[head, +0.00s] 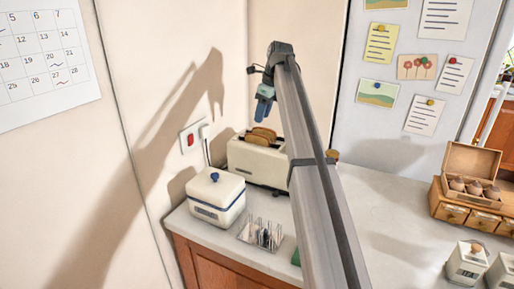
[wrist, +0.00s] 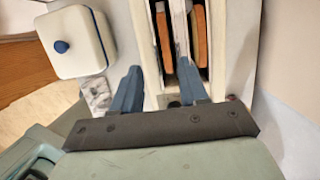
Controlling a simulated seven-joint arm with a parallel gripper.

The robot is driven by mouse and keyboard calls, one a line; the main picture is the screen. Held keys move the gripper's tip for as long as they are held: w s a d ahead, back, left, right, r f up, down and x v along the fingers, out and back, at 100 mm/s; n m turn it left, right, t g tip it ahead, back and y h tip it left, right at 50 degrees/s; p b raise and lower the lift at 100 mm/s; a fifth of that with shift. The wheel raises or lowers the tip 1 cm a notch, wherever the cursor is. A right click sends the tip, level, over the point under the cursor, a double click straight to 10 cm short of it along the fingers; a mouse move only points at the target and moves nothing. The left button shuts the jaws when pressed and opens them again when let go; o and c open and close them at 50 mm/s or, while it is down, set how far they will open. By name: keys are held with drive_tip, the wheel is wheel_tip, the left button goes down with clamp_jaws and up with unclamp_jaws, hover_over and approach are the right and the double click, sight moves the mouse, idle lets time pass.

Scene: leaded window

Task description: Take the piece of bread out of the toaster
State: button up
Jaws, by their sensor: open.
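The cream toaster (head: 256,160) stands on the counter against the back wall. Two slices of bread stick up out of its slots in the head view, a front slice (head: 257,138) and one behind it. In the wrist view the toaster (wrist: 182,100) is seen from above, with a left bread slice (wrist: 163,38) and a right bread slice (wrist: 200,38) in separate slots. My gripper (wrist: 160,75) is open and empty, its fingers pointing toward the near end of the toaster. In the head view my gripper (head: 262,110) hangs above the toaster, apart from the bread.
A white box with a blue-knobbed lid (head: 215,197) stands left of the toaster. A small wire rack (head: 261,234) is in front. A red switch and socket (head: 194,137) are on the wall. A wooden box of eggs (head: 470,187) is far right. The counter between is mostly clear.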

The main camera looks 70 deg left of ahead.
sight(258, 135)
drive_tip(key=shift+w+a+x, duration=0.1)
drive_tip(key=shift+w+x, duration=0.05)
drive_tip(key=shift+x, duration=1.4)
drive_tip(key=shift+w+a+x, duration=0.1)
drive_tip(key=shift+w+x, duration=0.05)
drive_tip(key=shift+x, duration=1.4)
drive_tip(key=shift+w+x, duration=0.15)
drive_tip(key=shift+x, duration=1.45)
drive_tip(key=shift+f, duration=0.1)
clamp_jaws()
